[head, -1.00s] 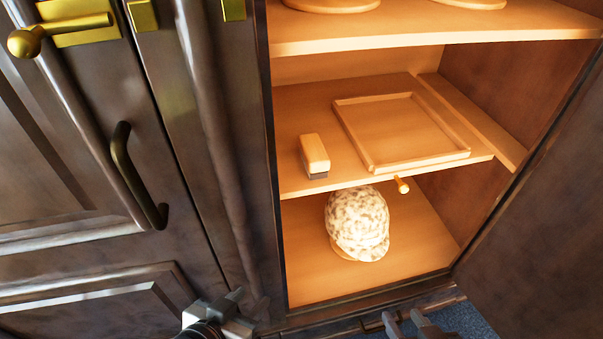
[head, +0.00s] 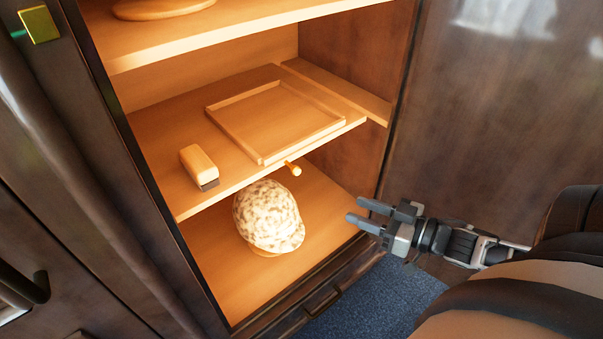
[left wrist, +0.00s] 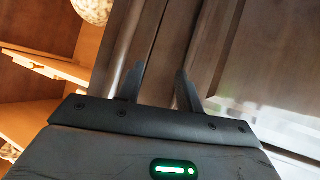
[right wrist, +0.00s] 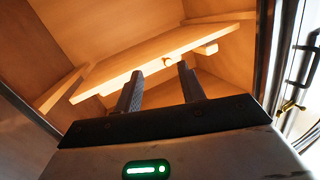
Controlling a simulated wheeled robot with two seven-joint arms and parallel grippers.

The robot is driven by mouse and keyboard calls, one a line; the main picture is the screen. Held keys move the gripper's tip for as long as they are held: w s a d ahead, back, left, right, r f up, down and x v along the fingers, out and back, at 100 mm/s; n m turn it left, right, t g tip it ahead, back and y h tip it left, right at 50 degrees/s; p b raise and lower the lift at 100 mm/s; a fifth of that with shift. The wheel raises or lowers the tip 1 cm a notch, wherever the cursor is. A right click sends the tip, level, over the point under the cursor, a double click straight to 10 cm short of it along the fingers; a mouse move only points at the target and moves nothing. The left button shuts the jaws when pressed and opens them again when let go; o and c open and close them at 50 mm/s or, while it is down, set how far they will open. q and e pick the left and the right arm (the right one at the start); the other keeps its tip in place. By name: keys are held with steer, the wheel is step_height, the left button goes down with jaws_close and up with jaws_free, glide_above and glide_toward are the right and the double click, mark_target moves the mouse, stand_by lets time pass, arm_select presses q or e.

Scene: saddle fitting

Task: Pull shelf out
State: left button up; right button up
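The middle shelf (head: 185,203) is a light wooden board inside the open cabinet, with a small round knob (head: 293,169) at its front edge. My right gripper (head: 356,209) is open and empty, in front of the cabinet, right of and below the knob and apart from it. In the right wrist view the shelf (right wrist: 150,62) and knob (right wrist: 167,60) show beyond the open fingers (right wrist: 159,69). My left gripper is outside the head view. In the left wrist view its fingers (left wrist: 157,73) stand apart with nothing between them, before dark cabinet woodwork.
A shallow wooden tray (head: 262,157) and a brush-like block (head: 199,167) sit on the shelf. A speckled cap (head: 268,217) lies on the cabinet floor below. The open door (head: 480,120) stands at the right. Blue carpet (head: 375,300) shows below.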

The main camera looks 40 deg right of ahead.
step_height(320, 180, up, 4)
steer(key=d+n+y, duration=0.1)
steer(key=d+y, duration=0.1)
steer(key=y, duration=0.1)
steer(key=b+x, duration=0.2)
steer(key=x, duration=1.3)
steer(key=shift+w+f, duration=0.3)
steer(key=shift+w, duration=0.2)
steer(key=shift+n, duration=0.3)
jaws_close()
